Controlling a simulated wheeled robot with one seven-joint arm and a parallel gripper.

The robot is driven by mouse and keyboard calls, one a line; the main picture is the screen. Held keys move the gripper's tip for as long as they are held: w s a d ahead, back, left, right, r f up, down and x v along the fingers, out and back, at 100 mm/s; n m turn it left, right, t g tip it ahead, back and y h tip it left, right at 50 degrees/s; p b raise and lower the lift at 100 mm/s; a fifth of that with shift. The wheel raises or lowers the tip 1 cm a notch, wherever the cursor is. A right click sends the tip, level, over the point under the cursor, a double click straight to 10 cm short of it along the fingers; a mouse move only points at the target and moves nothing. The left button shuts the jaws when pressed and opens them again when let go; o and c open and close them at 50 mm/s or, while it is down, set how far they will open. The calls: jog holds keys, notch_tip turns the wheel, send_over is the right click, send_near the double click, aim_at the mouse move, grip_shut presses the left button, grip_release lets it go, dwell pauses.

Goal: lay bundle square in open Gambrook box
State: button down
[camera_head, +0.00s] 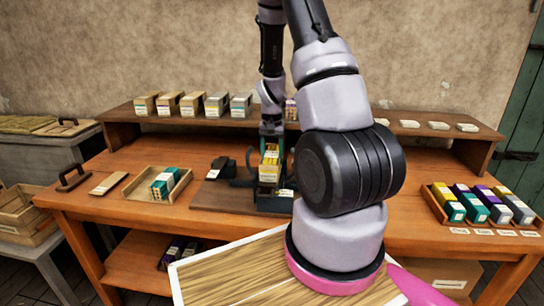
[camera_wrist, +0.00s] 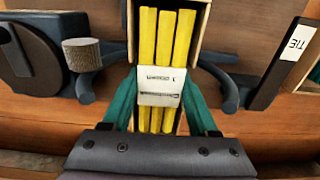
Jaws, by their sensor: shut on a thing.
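My gripper (camera_wrist: 162,112) is shut on a bundle of yellow sticks (camera_wrist: 166,40) with a white printed band, a teal finger on each side. The bundle also shows in the head view (camera_head: 270,158), upright at the press. A tan open box (camera_wrist: 201,32) surrounds the bundle in the wrist view, its walls close along both sides. The bundle looks lined up with the walls; I cannot tell whether it rests on the box's bottom. In the head view the box (camera_head: 267,176) stands in the dark press (camera_head: 273,200). I cannot read a Gambrook name on it.
A tray (camera_head: 136,189) with teal bundles is at left. A tray (camera_head: 434,205) of coloured bundles is at right. Several boxes (camera_head: 217,103) line the back shelf. My arm hides the table's middle right.

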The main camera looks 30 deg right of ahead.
jog(key=shift+s+a+f, duration=0.1)
jog(key=shift+s+f, duration=0.2)
jog(key=shift+f, duration=0.15)
jog(key=shift+c, duration=0.4)
grip_release()
jog(key=r, duration=1.1)
jog(key=shift+w+r, duration=0.2)
jog(key=shift+r, duration=0.15)
jog(key=shift+r, duration=0.5)
